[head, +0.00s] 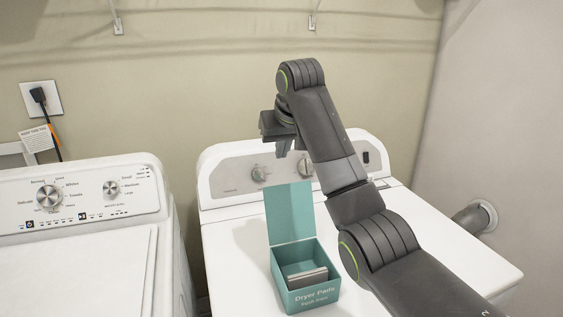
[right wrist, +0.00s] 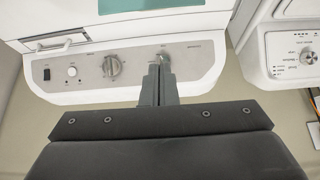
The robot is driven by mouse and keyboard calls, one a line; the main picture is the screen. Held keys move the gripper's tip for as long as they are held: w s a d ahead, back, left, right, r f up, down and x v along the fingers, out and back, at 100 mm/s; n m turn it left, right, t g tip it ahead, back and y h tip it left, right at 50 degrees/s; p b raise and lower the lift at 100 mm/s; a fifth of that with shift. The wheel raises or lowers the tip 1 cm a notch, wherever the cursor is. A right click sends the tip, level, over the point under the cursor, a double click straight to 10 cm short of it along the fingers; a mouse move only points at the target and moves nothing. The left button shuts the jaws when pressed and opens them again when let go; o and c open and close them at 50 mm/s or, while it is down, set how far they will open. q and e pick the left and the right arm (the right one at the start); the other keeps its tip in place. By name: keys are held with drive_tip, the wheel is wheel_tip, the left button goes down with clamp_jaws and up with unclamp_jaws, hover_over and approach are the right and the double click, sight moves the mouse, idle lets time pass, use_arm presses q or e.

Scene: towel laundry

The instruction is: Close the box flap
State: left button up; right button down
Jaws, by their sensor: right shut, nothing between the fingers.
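The teal dryer-pads box (head: 312,297) sits on top of the white dryer. Its flap (head: 290,212) stands open, upright at the box's back edge. Several grey pads (head: 307,277) stand inside the box. My right gripper (head: 291,150) is shut and empty, above and behind the flap, in front of the dryer's control panel, apart from the box. In the right wrist view its two fingers (right wrist: 159,70) are together over the panel, and a teal part of the box (right wrist: 150,5) shows at the top edge, mostly cut off. My left gripper is not in view.
The dryer's control panel (head: 232,178) rises behind the box. A white washer (head: 85,225) stands to the left, with a gap between the machines. A pipe fitting (head: 474,217) sticks out at the right wall. The dryer top left of the box is clear.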

sight(288, 211)
wheel_tip(288, 211, down, 8)
drive_tip(key=p, duration=0.2)
drive_tip(key=shift+w, duration=0.2)
idle(0.4)
drive_tip(key=shift+f, duration=0.1)
idle(0.4)
